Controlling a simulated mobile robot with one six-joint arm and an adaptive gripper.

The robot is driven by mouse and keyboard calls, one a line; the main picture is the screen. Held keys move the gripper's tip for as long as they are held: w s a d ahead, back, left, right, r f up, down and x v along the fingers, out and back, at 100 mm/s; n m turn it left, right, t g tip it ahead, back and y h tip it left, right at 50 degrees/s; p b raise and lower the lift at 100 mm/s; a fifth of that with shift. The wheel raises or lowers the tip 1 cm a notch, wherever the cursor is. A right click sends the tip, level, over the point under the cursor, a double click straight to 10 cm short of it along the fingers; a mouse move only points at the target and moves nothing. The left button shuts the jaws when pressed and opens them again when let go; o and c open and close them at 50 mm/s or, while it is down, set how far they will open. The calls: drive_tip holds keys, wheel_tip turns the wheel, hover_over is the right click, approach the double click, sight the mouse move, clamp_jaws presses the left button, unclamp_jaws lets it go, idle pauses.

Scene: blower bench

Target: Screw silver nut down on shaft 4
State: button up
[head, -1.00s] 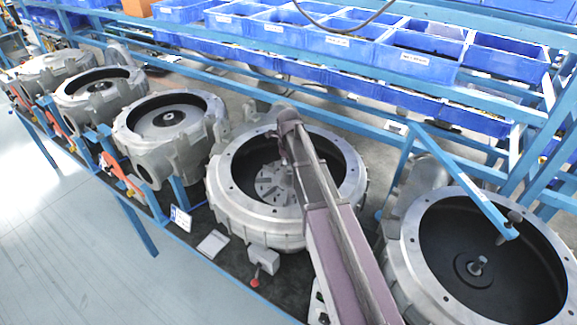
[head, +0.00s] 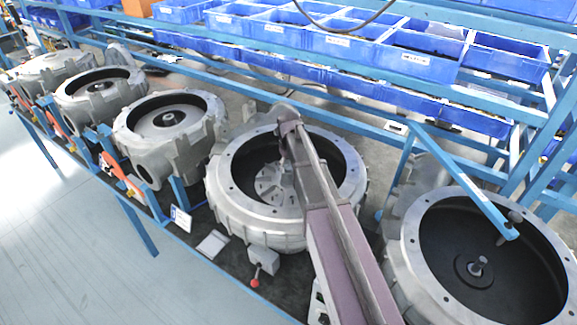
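Several round grey blower housings stand in a row on a blue-framed bench. The fourth from the left (head: 225,215) has my arm reaching over its opening. Inside it lies a silver disc with holes and slots (head: 272,183), partly covered by my arm. I cannot make out a shaft or a silver nut there; my arm hides the right part of the disc. My gripper does not show; it seems to be behind my arm links. The nearest housing at right (head: 410,255) has a dark inside with a short metal shaft (head: 477,264) at its centre.
Blue bins (head: 420,65) fill a rack behind the bench. A blue diagonal bar (head: 465,180) with a knob reaches over the right housing. Grey floor (head: 60,250) is clear at left.

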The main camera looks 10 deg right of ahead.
idle(0.4)
drive_tip(key=n, duration=1.2)
drive_tip(key=shift+n, duration=0.4)
drive_tip(key=n, duration=1.2)
drive_tip(key=shift+n, duration=0.3)
clamp_jaws()
drive_tip(key=shift+o, duration=1.9)
unclamp_jaws()
